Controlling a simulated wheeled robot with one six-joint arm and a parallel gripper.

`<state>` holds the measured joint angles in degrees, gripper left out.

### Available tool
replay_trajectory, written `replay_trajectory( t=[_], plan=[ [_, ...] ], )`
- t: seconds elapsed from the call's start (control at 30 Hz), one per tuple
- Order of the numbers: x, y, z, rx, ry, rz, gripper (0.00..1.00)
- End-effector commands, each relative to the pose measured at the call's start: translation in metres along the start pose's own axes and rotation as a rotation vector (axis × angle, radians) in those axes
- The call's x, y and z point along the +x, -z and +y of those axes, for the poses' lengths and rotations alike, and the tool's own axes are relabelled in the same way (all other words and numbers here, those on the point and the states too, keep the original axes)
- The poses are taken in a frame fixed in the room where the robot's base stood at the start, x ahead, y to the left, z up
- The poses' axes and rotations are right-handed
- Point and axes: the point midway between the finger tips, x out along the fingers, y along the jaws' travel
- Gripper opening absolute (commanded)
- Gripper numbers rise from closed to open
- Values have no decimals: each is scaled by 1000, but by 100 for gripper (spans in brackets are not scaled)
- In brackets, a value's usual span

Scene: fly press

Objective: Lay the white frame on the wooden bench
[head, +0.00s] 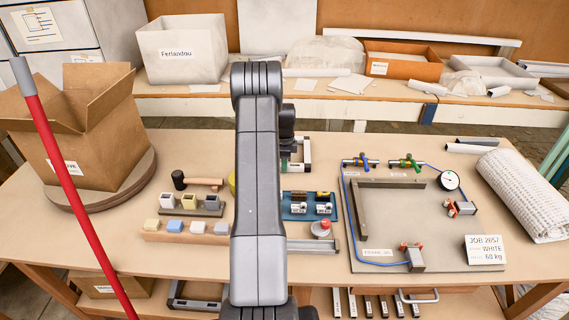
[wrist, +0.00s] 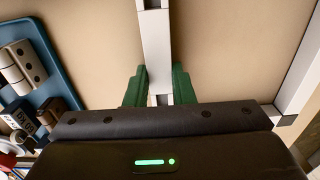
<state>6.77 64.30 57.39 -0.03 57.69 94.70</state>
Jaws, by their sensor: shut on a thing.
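In the wrist view, the green fingers of my gripper (wrist: 160,92) are closed on either side of a white bar of the white frame (wrist: 155,45). A dark piece shows at the bar's top end. Another white bar (wrist: 302,75) with a dark corner runs down the right edge; I cannot tell for sure whether it belongs to the same frame. The tan wooden bench (head: 215,150) lies beneath. I cannot tell whether the frame touches it. In the head view, my arm hides the gripper and most of what it holds.
A blue tray (head: 311,206) of hinges lies close by, left of the fingers in the wrist view. Right of my arm is a grey clamping board (head: 400,235) with a gauge. Sample blocks (head: 187,227), a mallet (head: 200,182) and a cardboard box (head: 90,130) are left.

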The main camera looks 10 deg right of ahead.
Motion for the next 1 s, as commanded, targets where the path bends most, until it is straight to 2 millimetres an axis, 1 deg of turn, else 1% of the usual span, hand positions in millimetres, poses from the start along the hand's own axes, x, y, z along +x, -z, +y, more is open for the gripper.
replay_trajectory(
  t=[0.03,0.07,0.1,0.17,0.43,0.57,0.67,0.9,1.0],
  plan=[
    [3,0,0,0,1,0,0],
    [3,0,0,0,0,0,24],
    [2,0,0,0,0,0,32],
    [2,0,0,0,0,0,44],
    [2,0,0,0,0,0,44],
    [-5,0,0,0,1,0,44],
    [-19,0,-1,0,4,0,44],
    [-72,0,-1,0,5,0,44],
    [-91,0,-1,0,4,0,44]
  ],
)
